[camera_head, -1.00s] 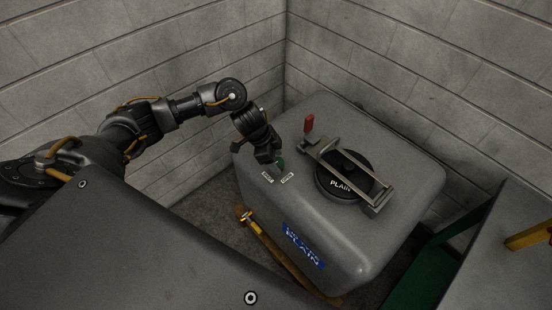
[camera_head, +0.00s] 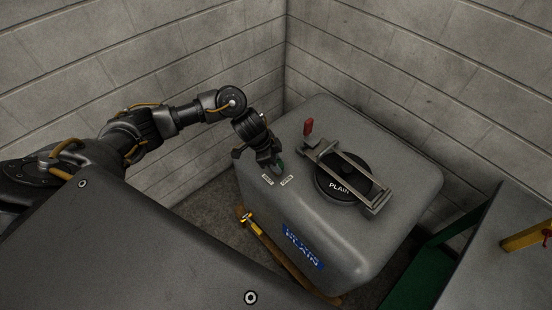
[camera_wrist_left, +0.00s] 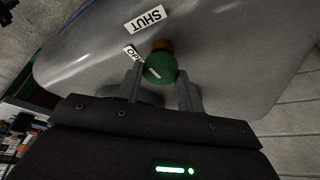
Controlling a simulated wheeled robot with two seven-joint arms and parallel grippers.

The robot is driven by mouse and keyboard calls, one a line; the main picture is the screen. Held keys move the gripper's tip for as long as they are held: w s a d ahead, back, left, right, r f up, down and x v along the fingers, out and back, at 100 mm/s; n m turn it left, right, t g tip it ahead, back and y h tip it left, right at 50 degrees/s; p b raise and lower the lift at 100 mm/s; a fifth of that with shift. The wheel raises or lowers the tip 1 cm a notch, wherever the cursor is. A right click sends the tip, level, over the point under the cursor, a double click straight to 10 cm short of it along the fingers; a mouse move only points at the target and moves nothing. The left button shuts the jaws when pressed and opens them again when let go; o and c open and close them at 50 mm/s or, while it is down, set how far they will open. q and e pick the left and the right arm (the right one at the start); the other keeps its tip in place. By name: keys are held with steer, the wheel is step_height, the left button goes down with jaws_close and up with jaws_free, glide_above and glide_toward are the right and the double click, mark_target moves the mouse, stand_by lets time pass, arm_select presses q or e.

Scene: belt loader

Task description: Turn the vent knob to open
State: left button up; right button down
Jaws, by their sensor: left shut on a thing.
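The vent knob (camera_wrist_left: 160,68) is green with a short white mark on its face and sits on a brass-coloured stem. It stands on top of the grey tank (camera_head: 395,160), beside two white labels. In the left wrist view one label (camera_wrist_left: 146,18) reads SHUT, and the other (camera_wrist_left: 131,53) is partly hidden and starts with OP. My left gripper (camera_head: 274,166) is shut on the knob, with one finger on each side of it in the left wrist view. In the head view the gripper hides most of the knob. My right gripper is not in view.
A round black lid (camera_head: 335,186) marked PLAIN lies under a metal clamp bar (camera_head: 357,177) with a red handle (camera_head: 308,127). Block walls (camera_head: 400,60) stand close behind the tank. A yellow-and-brown tool (camera_head: 262,237) is at its front side.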

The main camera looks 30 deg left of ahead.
arm_select(q)
steer(key=n+y+p, duration=0.1)
steer(key=n+p, duration=0.2)
steer(key=p, duration=0.1)
steer(key=n+t+y+p, duration=0.1)
steer(key=n+p, duration=0.2)
steer(key=p, duration=0.2)
steer(key=n+t+p, duration=0.1)
steer(key=n+p, duration=0.2)
steer(key=p, duration=0.2)
steer(key=shift+s+d+r+n+y, duration=0.25)
steer(key=shift+n+y, duration=0.05)
steer(key=shift+y, duration=0.1)
steer(key=n+p, duration=0.1)
steer(key=n+y+p, duration=0.1)
steer(key=n, duration=0.1)
steer(key=shift+d+f+n+p, duration=0.1)
steer(key=shift+f+n+p, duration=0.05)
steer(key=shift+n+p, duration=0.15)
steer(key=shift+w+n+y+p, duration=0.1)
steer(key=shift+n+y+p, duration=0.15)
steer(key=shift+n+y, duration=0.5)
steer(key=shift+n+y+p, duration=0.25)
steer(key=shift+n, duration=0.9)
steer(key=o, duration=1)
steer(key=shift+f, duration=0.1)
steer(key=v, duration=1)
steer(key=shift+r+b, duration=0.4)
steer(key=shift+d, duration=0.15)
